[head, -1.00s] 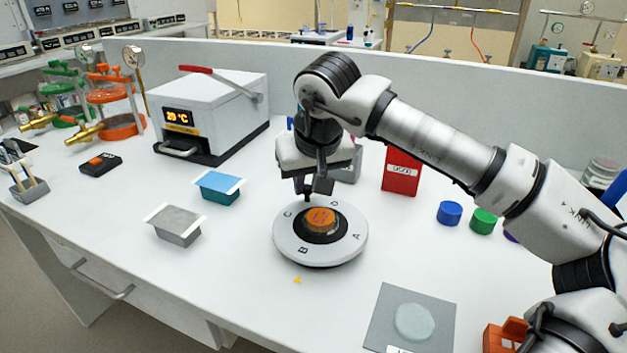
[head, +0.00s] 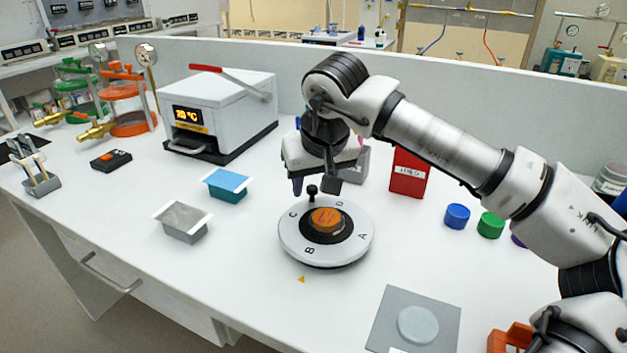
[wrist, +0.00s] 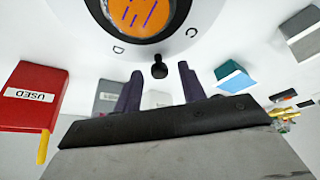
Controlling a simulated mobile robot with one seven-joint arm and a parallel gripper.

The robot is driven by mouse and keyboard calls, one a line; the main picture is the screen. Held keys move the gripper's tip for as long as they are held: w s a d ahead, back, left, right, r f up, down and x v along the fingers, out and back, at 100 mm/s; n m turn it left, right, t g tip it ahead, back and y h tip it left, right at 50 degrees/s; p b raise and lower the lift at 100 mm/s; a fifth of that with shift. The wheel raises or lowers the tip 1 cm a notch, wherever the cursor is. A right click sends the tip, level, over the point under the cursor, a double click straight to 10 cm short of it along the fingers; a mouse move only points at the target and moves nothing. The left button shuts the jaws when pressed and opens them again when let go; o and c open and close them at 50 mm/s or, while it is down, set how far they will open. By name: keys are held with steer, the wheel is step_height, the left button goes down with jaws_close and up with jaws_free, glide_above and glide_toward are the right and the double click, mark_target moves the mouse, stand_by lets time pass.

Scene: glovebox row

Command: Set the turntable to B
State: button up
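The turntable (head: 290,247) is a white disc lettered A, B, C and D, with an orange and black centre. Its B (head: 309,250) is on the near side, roughly facing the small yellow triangle (head: 302,279) on the bench. A black knob (head: 312,190) stands up on the far rim between C and D; it also shows in the wrist view (wrist: 159,67). My gripper (head: 314,191) is open above the far rim. In the wrist view its two dark fingers are apart, one on each side of the knob, with gaps to it.
A red box (head: 407,172) and a grey container (head: 355,163) stand behind the turntable. Blue (head: 457,216) and green (head: 490,225) caps are at right. Blue (head: 226,187) and grey (head: 183,223) trays sit at left. A grey mat (head: 392,310) lies in front.

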steer(key=v, duration=1.3)
steer(key=shift+r, duration=0.4)
steer(key=shift+s, duration=0.2)
